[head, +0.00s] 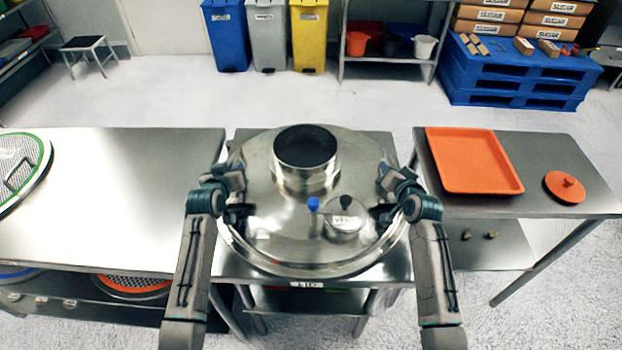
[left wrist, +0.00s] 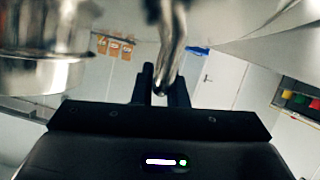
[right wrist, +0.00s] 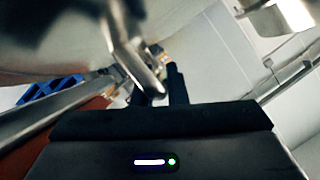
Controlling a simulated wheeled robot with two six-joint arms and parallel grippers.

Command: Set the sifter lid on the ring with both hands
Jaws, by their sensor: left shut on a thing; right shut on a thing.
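The sifter lid (head: 275,235) is a wide, shiny steel dome with a dark-mouthed central spout (head: 306,160). It also carries a blue-topped knob (head: 313,205) and a small round cap marked VENT (head: 343,222). My left gripper (head: 236,213) is at the lid's left side, shut on a bent metal handle (left wrist: 172,60). My right gripper (head: 385,213) is at the lid's right side, shut on the other handle (right wrist: 135,60). The lid looks about level over the middle table. The ring is not clearly visible beneath the lid, and I cannot tell whether they touch.
A left steel table (head: 110,200) bears a green-rimmed mesh sieve (head: 22,165). A right table (head: 540,150) bears an orange tray (head: 472,162) and an orange lid (head: 565,186). A LID label (head: 307,284) is on the middle table's front edge. Bins and a blue pallet stand behind.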

